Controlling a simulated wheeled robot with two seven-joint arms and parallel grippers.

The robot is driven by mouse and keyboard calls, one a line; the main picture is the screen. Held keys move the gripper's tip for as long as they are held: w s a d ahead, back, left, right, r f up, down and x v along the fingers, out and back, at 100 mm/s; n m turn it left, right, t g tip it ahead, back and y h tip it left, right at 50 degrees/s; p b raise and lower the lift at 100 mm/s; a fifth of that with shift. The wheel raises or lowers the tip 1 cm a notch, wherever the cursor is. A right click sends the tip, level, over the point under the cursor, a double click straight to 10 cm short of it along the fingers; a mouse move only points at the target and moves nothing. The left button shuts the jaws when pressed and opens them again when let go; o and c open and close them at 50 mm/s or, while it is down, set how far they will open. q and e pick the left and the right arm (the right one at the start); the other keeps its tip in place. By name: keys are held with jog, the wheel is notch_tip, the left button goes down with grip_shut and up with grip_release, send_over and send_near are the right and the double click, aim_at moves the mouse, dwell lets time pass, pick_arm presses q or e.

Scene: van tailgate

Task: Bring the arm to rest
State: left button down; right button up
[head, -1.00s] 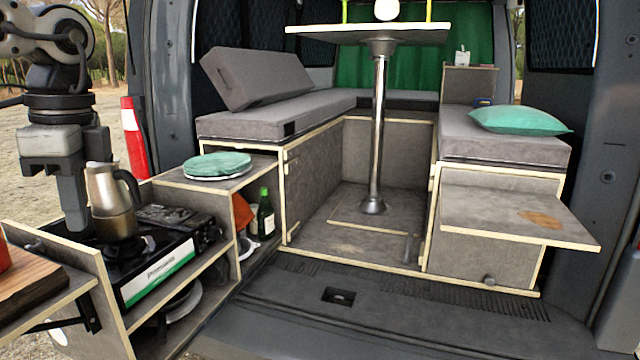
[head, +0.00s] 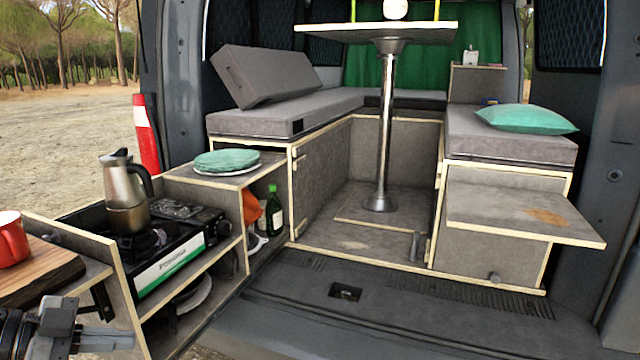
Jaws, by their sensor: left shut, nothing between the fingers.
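My left gripper (head: 128,338) is low at the bottom left of the head view, in front of the kitchen box and below the wooden board. It is shut and empty, its fingers pointing right. Part of its arm is cut off by the picture's edge. My right gripper is not in view. The moka pot (head: 125,193) stands upright on the gas stove (head: 165,262), apart from the gripper.
A red mug (head: 12,240) and a wooden board (head: 35,275) are on the side shelf above my gripper. The kitchen box's panel (head: 125,300) is close to the fingers. A folding shelf (head: 500,212) juts out at right. The van floor (head: 400,310) is clear.

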pick_arm(q)
jog(key=s+d+f+n+t+y, duration=0.3)
jog(key=d+f+n, duration=0.15)
jog(key=f, duration=0.35)
jog(key=s+d+f+n+t+y, duration=0.3)
jog(key=s+f+n, duration=0.15)
jog(key=f, duration=0.35)
jog(key=s+d+f+n+g+y, duration=0.1)
jog(key=s+d+f, duration=0.3)
jog(key=d, duration=0.8)
jog(key=shift+s+d+n+g, duration=0.25)
jog(key=shift+s+n+g, duration=0.15)
jog(key=shift+n+g, duration=0.4)
jog(key=shift+d, duration=0.1)
